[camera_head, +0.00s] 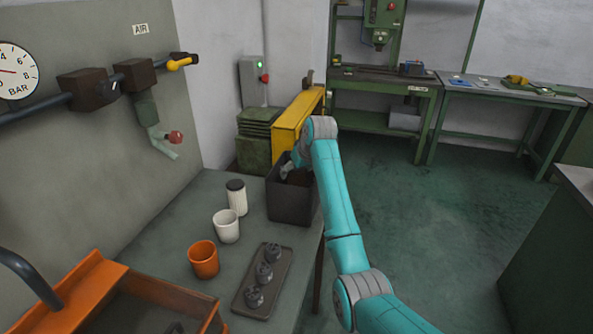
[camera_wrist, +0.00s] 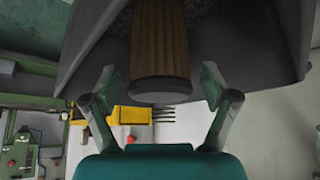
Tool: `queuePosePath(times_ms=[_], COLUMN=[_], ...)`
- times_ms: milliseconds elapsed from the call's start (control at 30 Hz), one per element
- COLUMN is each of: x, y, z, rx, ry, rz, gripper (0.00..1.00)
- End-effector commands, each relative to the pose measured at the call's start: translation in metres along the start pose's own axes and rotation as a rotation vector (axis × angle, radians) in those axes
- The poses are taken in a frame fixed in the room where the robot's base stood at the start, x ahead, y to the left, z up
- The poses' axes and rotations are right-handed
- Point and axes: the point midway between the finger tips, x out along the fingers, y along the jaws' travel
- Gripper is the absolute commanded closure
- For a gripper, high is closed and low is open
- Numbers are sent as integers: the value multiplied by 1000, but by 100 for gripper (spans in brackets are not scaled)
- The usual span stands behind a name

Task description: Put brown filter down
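The brown filter (camera_wrist: 158,50) is a pleated cylinder with a dark end cap. In the wrist view it lies between my two fingers, with a gap on each side. In the head view a brown part of it (camera_head: 299,177) shows inside the dark bin (camera_head: 291,207) at the far end of the bench. My gripper (camera_head: 287,170) reaches into the top of this bin, and its fingers (camera_wrist: 162,82) are spread and not touching the filter. The bin's grey walls surround the filter in the wrist view, and much of the bin's inside is hidden from the head camera.
On the bench (camera_head: 165,238) stand a white filter with a black cap (camera_head: 237,197), a white cup (camera_head: 226,227) and an orange cup (camera_head: 204,260). A tray (camera_head: 248,297) holds dark parts. A yellow guard (camera_head: 296,121) stands behind the bin. The floor to the right is clear.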

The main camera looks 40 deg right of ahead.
Motion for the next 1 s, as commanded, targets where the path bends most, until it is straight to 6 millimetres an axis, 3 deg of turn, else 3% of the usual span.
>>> queuePosePath(times_ms=[267,700,1000], x=[-8,-89,-120], y=[0,1,0], z=[-2,-2,-2], rx=[0,0,0], ry=[1,3,1], rz=[0,1,0], gripper=[15,15,15])
